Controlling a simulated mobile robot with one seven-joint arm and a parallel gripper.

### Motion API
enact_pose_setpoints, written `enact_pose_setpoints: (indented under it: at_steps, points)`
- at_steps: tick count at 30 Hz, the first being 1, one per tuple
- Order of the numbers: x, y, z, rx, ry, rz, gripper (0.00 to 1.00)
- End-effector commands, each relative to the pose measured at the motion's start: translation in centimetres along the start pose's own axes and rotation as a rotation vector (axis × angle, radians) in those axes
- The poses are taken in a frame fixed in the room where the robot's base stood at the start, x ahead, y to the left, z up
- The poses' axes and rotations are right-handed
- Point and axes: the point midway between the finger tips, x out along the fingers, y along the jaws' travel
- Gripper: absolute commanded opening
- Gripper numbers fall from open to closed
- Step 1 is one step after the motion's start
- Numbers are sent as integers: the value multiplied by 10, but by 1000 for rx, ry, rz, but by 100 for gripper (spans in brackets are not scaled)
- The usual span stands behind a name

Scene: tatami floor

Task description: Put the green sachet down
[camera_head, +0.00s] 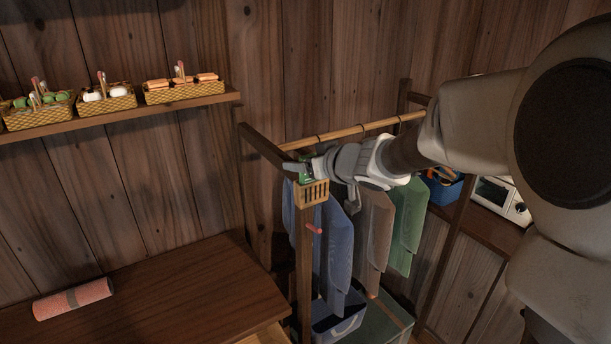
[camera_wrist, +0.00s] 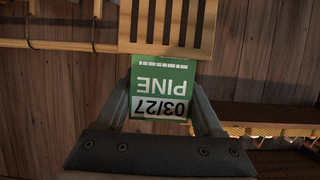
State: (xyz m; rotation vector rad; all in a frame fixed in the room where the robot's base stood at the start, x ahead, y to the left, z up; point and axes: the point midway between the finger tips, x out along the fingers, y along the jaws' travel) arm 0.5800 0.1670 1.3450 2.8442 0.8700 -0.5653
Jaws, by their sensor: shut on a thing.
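The green sachet (camera_wrist: 172,74) is marked "PINE" and "03/27", upside down in the wrist view. My gripper (camera_wrist: 162,95) is shut on it, one finger along each side. In the head view, the sachet (camera_head: 304,172) and my gripper (camera_head: 309,167) are at the top of a small slatted wooden basket (camera_head: 312,194) on the post of the clothes rack. In the wrist view, the sachet's far end meets the rim of this basket (camera_wrist: 166,48). I cannot tell how far inside it reaches.
Garments hang from a rail (camera_head: 345,131) right of the basket; a pink peg (camera_head: 314,229) sticks out below it. A wall shelf (camera_head: 150,115) holds several wicker baskets at left. A wooden chest (camera_head: 190,290) bears a pink roll (camera_head: 73,299); the rest of its visible top is clear.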

Motion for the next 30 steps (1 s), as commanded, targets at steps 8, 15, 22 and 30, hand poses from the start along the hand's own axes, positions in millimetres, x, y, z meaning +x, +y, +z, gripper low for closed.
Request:
enact_pose_setpoints:
  at_steps: [8,15,22,30]
  points:
    - [8,0,20,0,0,0,8]
    - [9,0,22,0,-1,0,8]
    - [9,0,22,0,-1,0,99]
    - [9,0,21,0,-1,0,99]
